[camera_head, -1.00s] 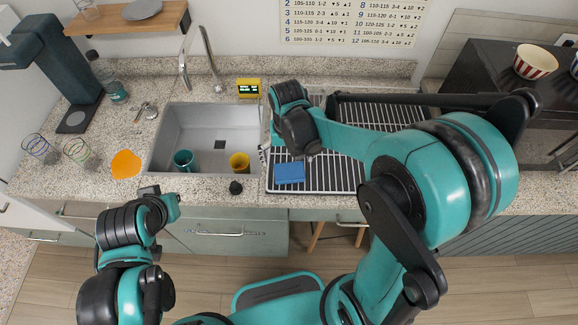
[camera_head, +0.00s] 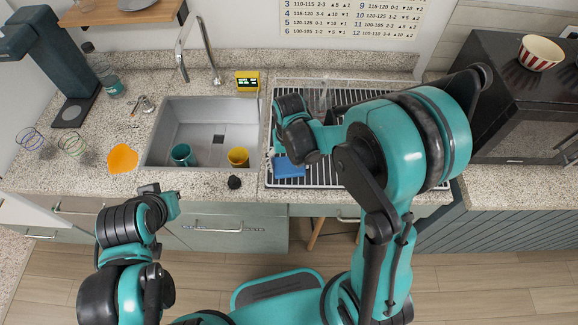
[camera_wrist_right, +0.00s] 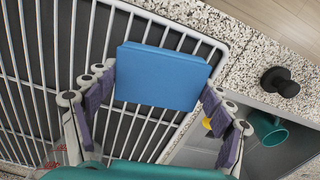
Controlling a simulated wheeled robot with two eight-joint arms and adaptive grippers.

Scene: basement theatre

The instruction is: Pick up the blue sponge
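The blue sponge (camera_head: 288,169) lies at the front left of the wire drying rack (camera_head: 330,183), beside the sink. My right gripper (camera_head: 277,158) is at the sponge, its arm hiding part of the rack. In the right wrist view the sponge (camera_wrist_right: 162,77) sits between the spread fingers of my right gripper (camera_wrist_right: 160,86). The fingertips are close to its two ends; I cannot tell whether they touch it. My left gripper (camera_head: 168,196) hangs in front of the counter, away from the sponge, and its fingers are not clear.
The sink (camera_head: 205,110) left of the rack holds a teal cup (camera_head: 181,154) and a yellow cup (camera_head: 238,156). A black knob-like object (camera_head: 234,182) stands at the counter's front edge. An orange item (camera_head: 122,158) lies left of the sink. A black microwave (camera_head: 520,100) stands at right.

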